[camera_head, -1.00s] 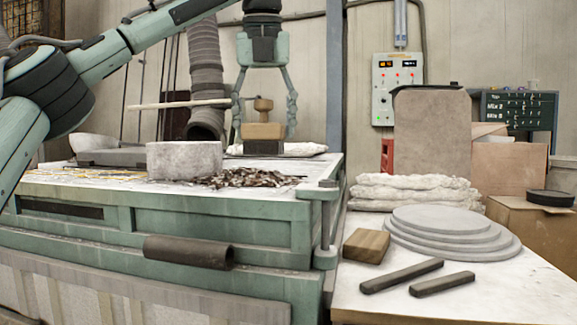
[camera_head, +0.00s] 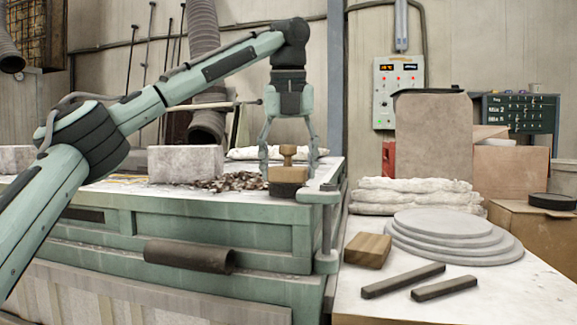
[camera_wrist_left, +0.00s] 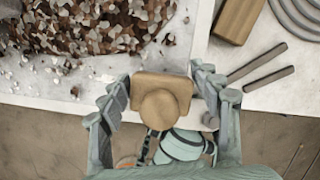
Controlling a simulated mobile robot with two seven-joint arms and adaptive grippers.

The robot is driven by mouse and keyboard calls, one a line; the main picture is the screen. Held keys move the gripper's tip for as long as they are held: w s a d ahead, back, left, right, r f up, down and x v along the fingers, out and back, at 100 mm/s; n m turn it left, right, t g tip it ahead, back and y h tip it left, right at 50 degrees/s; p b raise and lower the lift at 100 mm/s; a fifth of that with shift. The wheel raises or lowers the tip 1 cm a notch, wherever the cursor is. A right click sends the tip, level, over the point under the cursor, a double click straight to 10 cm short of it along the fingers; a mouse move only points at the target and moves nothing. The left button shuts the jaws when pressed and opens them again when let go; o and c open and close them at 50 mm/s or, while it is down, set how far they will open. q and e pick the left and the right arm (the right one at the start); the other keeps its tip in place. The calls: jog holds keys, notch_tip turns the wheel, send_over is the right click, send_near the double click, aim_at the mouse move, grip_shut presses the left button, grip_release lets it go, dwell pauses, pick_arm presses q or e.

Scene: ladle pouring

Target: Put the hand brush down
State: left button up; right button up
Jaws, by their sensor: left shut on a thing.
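The hand brush (camera_head: 288,174) has a wooden block with a round knob on top and dark bristles below. My left gripper (camera_head: 289,162) points down and is shut on it, one finger on each side. The brush is upright at the right end of the green bench (camera_head: 200,212), near its front right corner. In the left wrist view the brush (camera_wrist_left: 160,101) sits between the fingers, across the bench's edge. I cannot tell whether the bristles touch the top. My right gripper is not in view.
A heap of brown and grey chips (camera_head: 232,182) lies on the bench left of the brush, beside a pale block (camera_head: 185,163). The white table (camera_head: 440,290) at right holds a wood block (camera_head: 367,250), stacked grey discs (camera_head: 450,226) and two dark bars (camera_head: 403,280).

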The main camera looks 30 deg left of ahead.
aim_at(289, 149)
pick_arm(q)
jog(key=o, duration=1)
jog(key=shift+f, duration=0.15)
jog(key=v, duration=1.2)
jog(key=shift+a, duration=0.1)
jog(key=x, duration=1.2)
jog(key=v, duration=0.3)
jog(key=shift+w+r, duration=0.25)
jog(key=shift+w, duration=0.1)
jog(key=shift+a+r, duration=0.1)
jog(key=shift+r, duration=0.25)
